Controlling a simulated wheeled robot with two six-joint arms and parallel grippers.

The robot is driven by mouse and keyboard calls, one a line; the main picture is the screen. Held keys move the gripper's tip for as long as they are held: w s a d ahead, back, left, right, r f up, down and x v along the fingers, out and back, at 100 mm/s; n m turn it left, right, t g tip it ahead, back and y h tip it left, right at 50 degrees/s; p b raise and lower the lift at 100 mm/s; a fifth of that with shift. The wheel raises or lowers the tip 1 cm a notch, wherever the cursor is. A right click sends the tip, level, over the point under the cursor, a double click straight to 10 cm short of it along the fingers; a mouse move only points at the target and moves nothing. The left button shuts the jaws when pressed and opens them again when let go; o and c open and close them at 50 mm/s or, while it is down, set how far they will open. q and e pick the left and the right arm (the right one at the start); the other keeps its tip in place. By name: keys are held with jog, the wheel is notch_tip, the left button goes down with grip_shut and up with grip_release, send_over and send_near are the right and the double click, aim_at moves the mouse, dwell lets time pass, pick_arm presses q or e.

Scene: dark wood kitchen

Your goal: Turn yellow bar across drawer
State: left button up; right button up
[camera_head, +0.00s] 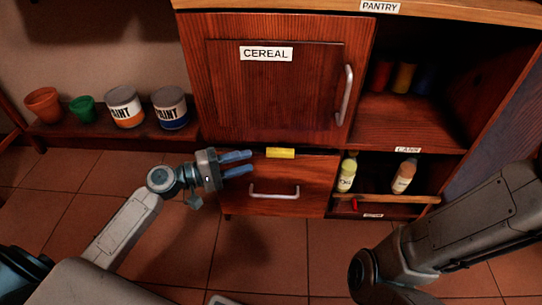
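The yellow bar (281,153) lies lengthwise left to right at the top edge of the drawer front, just below the cereal door. The drawer (247,202) is a reddish wood front with a silver handle (274,192) and looks shut. My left gripper (245,163) is just left of the yellow bar, with its two blue fingers pointing right toward it. The fingers are apart, with nothing seen between them, and there is a small gap to the bar. My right arm (460,230) comes in at the lower right; its gripper is not visible.
The cereal door (275,95) with a vertical handle (345,95) is shut above. Bottles (347,174) stand in the open compartment at right. Paint cans (124,107) and pots (44,105) sit on a low shelf at left. The tiled floor (275,260) in front is mostly clear.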

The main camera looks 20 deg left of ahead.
aim_at(271, 155)
pick_arm(q)
jog(key=b+x, duration=0.1)
jog(key=x, duration=0.6)
jog(key=shift+w+d, duration=0.3)
grip_shut()
